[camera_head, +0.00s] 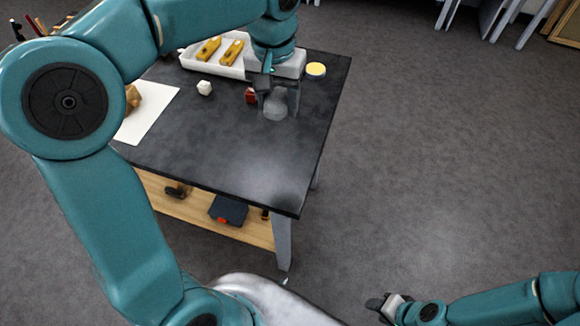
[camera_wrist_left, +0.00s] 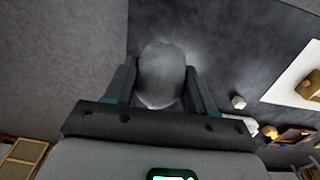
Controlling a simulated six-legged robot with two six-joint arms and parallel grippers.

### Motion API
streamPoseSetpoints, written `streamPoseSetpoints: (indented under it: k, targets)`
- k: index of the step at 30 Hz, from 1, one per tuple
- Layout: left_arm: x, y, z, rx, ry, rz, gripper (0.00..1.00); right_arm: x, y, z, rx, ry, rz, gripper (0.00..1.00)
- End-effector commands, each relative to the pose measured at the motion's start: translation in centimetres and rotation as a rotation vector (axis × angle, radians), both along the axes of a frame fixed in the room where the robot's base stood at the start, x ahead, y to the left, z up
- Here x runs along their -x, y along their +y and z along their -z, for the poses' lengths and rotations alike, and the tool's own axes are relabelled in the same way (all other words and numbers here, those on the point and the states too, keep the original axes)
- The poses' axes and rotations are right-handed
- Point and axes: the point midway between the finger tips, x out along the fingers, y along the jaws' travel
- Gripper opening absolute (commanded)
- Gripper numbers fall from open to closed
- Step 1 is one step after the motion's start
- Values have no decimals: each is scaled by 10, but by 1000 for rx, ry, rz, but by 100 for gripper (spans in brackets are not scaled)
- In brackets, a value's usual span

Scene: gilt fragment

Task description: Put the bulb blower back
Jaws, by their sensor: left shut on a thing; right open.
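The grey, rounded bulb blower (camera_head: 276,104) is at the right side of the dark table top (camera_head: 230,160). My left gripper (camera_head: 277,92) points down and is shut on it. In the left wrist view the bulb blower (camera_wrist_left: 161,73) sits between the two fingers of my left gripper (camera_wrist_left: 160,88). I cannot tell whether its underside touches the table. My right gripper (camera_head: 386,305) is open and empty, low at the bottom right over the floor, away from the table.
A white tray (camera_head: 205,65) with gilt pieces stands at the table's back. A yellow-topped jar (camera_head: 316,70), a small red thing (camera_head: 251,96), a white lump (camera_head: 204,88) and a white sheet (camera_head: 150,115) lie around. The table's front right is clear. A lower shelf (camera_head: 200,220) holds tools.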

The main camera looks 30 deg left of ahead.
Motion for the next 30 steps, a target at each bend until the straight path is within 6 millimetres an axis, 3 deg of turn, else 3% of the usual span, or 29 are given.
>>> streamPoseSetpoints:
  k: [5, 15, 30]
  targets:
    - [2, 5, 26, -1, 5, -3, 14, 0, 0, 1, 0, 0, 0, 43]
    - [4, 8, 124, 0, 6, -4, 14, 0, 0, 4, 0, 0, 0, 43]
    - [2, 5, 194, 0, 2, -2, 13, 0, 0, 4, 0, 0, 0, 43]
